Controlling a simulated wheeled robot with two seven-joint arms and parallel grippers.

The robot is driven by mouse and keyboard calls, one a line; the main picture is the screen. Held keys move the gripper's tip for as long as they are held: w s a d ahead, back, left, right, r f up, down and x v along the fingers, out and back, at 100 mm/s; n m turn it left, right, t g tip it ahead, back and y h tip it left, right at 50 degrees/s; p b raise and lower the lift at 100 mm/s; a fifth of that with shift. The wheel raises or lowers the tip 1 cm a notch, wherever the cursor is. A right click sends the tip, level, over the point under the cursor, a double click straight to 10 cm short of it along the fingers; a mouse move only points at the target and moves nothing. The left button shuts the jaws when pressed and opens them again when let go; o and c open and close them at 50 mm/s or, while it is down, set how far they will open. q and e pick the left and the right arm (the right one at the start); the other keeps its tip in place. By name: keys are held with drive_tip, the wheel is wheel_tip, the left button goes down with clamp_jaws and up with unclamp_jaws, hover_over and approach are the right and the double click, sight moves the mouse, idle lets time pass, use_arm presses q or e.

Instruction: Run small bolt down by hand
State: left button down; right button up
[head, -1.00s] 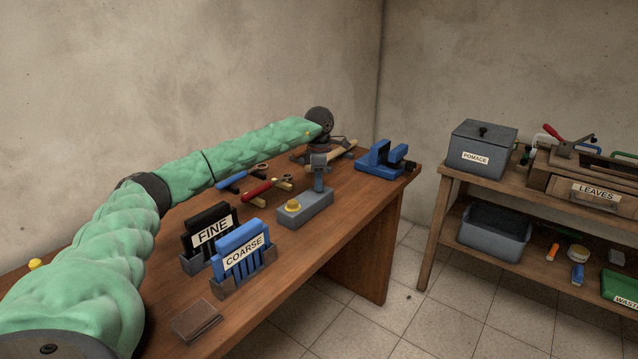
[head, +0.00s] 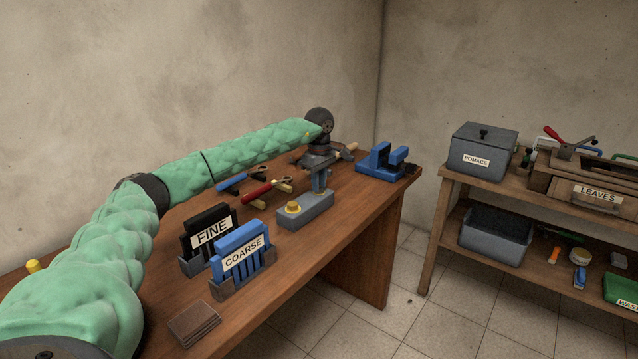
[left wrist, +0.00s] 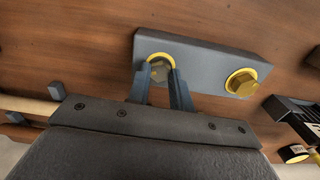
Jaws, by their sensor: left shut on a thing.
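A grey block (head: 312,212) lies on the wooden bench. It carries a larger yellow bolt (head: 293,207) at its near end, which also shows in the left wrist view (left wrist: 241,83). My left gripper (head: 320,188) points down at the block's far end. In the left wrist view its fingers (left wrist: 164,80) are shut on the small bolt (left wrist: 160,70), a dull hex head with a yellow ring around its base. In the head view my fingers hide the small bolt. How far it stands out of the block I cannot tell. My right gripper is out of view.
A blue vise (head: 380,163) stands at the bench's far end. Red-handled (head: 257,193) and blue-handled (head: 231,184) tools lie left of the block. FINE (head: 212,232) and COARSE (head: 243,249) racks stand nearer. A wooden handle (left wrist: 27,105) lies beside the gripper.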

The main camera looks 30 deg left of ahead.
use_arm(q)
drive_tip(key=shift+w+a+r, duration=0.1)
drive_tip(key=shift+a+r, duration=0.05)
drive_tip(key=shift+r, duration=0.05)
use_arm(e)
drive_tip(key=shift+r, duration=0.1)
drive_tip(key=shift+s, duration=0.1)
use_arm(q)
drive_tip(key=c, duration=1.2)
unclamp_jaws()
drive_tip(key=shift+f, duration=0.1)
drive_tip(key=shift+c, duration=0.2)
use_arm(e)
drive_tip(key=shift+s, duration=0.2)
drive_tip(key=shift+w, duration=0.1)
